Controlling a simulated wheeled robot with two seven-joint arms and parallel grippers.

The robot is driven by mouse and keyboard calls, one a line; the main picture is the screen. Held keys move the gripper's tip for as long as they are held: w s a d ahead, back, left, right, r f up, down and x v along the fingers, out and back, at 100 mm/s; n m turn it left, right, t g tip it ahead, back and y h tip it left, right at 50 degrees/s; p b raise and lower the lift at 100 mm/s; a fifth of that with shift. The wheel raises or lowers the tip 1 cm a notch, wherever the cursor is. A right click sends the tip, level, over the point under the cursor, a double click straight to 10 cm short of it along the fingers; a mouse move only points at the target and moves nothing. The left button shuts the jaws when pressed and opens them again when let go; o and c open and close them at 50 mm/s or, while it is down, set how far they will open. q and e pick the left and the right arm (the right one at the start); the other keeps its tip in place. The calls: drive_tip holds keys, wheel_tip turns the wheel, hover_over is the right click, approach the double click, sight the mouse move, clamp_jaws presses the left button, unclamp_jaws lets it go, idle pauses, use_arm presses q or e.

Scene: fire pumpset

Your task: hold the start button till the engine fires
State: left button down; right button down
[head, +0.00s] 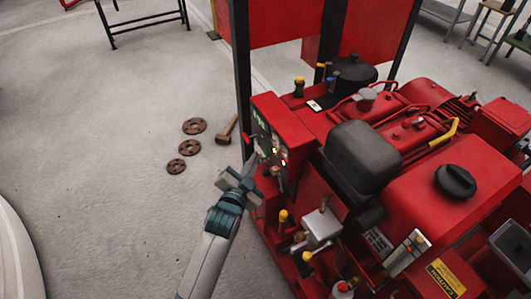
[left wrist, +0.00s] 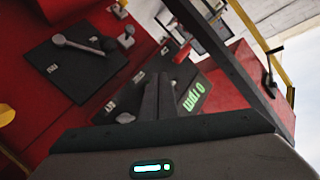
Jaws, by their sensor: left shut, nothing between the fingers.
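The red engine pumpset (head: 450,180) fills the right half of the head view. Its dark control panel (head: 263,130) faces left and carries small lit spots. My left gripper (head: 251,164) is shut and empty, its fingertips close to the panel's lower part. In the left wrist view the shut fingers (left wrist: 158,98) point at the panel (left wrist: 125,105), beside a green lit display (left wrist: 195,95). I cannot tell whether they touch it. The start button cannot be made out and may be hidden by the fingers. My right gripper is not in view.
A black plate with a grey lever (left wrist: 80,44) lies left of the fingers in the wrist view. Yellow-capped fittings (head: 283,216) stick out below the panel. Rusty flanges (head: 190,147) and a mallet (head: 226,130) lie on the floor.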

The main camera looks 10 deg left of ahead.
use_arm(q)
drive_tip(key=shift+d, duration=0.1)
drive_tip(key=shift+w+d, duration=0.2)
drive_tip(key=shift+d, duration=0.05)
drive_tip(key=shift+w+d+p, duration=0.25)
drive_tip(key=shift+d+p, duration=0.1)
drive_tip(key=shift+d, duration=0.05)
idle(2.3)
idle(1.4)
drive_tip(key=shift+s+a+p, duration=0.5)
drive_tip(key=shift+a+p, duration=0.1)
drive_tip(key=shift+a, duration=0.15)
drive_tip(key=s+a+p, duration=0.1)
drive_tip(key=s+a, duration=0.1)
drive_tip(key=a+p, duration=0.1)
drive_tip(key=a, duration=0.1)
drive_tip(key=shift+s+a+p, duration=0.1)
drive_tip(key=shift+s+p, duration=0.2)
drive_tip(key=shift+s, duration=0.1)
